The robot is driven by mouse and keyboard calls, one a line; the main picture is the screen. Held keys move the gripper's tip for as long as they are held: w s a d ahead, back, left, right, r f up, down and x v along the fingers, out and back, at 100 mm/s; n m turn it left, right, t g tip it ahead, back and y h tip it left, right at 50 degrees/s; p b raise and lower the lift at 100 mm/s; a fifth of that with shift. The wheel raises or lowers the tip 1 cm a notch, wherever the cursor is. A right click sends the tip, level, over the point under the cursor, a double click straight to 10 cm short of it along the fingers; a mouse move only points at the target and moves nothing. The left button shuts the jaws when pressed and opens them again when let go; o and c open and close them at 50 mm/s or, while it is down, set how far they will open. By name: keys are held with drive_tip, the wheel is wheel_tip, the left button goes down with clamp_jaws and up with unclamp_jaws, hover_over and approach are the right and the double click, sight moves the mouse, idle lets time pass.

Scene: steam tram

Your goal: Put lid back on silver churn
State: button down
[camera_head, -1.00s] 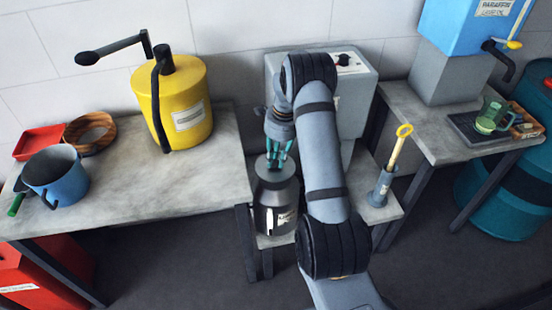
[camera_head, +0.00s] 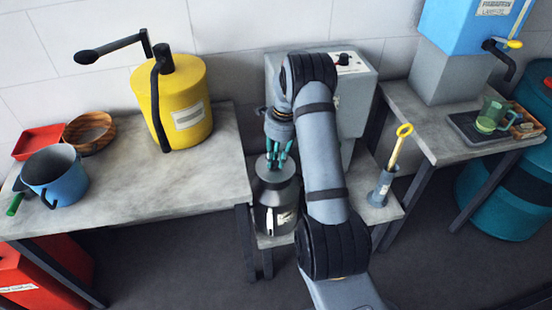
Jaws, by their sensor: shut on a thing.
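The silver churn (camera_head: 280,200) stands upright on a low shelf between the two worktops, with a pale label on its front. Its grey lid (camera_head: 272,180) shows at the churn's top, directly below my gripper. My gripper (camera_head: 277,162) points down with its teal fingers shut on the lid from above. The lid appears to be at the churn's mouth, but I cannot tell whether it is fully seated. My arm crosses in front just to the right of the churn and hides part of what lies behind.
A yellow drum with a crank (camera_head: 172,100) stands on the left worktop (camera_head: 190,180), with a blue pot (camera_head: 62,178) and wooden bowl (camera_head: 90,130). A grey box (camera_head: 352,95) stands behind the churn. A blue-grey holder with a yellow-handled tool (camera_head: 383,185) is to the right.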

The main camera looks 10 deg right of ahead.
drive_tip(key=shift+f+b, duration=0.2)
drive_tip(key=shift+b, duration=0.1)
idle(0.4)
drive_tip(key=c, duration=1.5)
unclamp_jaws()
drive_tip(key=shift+o, duration=0.5)
drive_tip(key=o, duration=0.4)
drive_tip(key=shift+r+p, duration=2)
drive_tip(key=shift+r, duration=1.05)
